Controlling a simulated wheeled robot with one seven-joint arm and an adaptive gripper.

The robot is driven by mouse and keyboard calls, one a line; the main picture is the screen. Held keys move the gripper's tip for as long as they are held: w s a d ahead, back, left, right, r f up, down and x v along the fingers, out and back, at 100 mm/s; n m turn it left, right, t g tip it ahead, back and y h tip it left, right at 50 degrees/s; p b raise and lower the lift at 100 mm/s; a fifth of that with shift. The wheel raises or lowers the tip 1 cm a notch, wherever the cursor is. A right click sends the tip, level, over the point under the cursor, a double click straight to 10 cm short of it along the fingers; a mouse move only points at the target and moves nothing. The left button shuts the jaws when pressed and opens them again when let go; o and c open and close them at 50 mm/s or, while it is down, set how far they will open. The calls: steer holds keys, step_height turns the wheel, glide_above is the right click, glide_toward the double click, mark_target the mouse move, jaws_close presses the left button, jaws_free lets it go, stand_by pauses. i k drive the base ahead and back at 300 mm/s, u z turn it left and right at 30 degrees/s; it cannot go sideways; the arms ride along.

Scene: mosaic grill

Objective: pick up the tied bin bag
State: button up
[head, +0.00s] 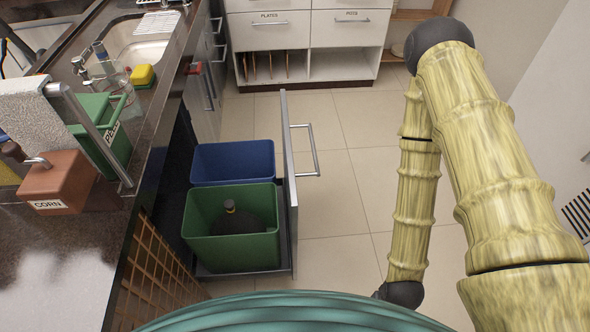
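The tied bin bag (237,224) is dark, with a yellow tie around its short neck. It sits low inside the green bin (213,252), its neck pointing up. The bin's walls hide the bag's lower part. The green bin stands in a pulled-out drawer, in front of a blue bin (232,160). My arm stands to the right of the drawer, bent at the top and reaching down to a dark joint low in the picture. My gripper is out of the picture, so its state does not show.
The drawer front (289,185) with its bar handle (313,150) stands between the bins and my arm. A dark counter (60,255) on the left holds a corn box (60,182) and a green container (101,132). The tiled floor beyond the drawer is clear.

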mark_target(234, 220)
steer(key=k, duration=0.45)
steer(key=z, duration=1.8)
steer(key=i, duration=1.1)
steer(key=u, duration=2.5)
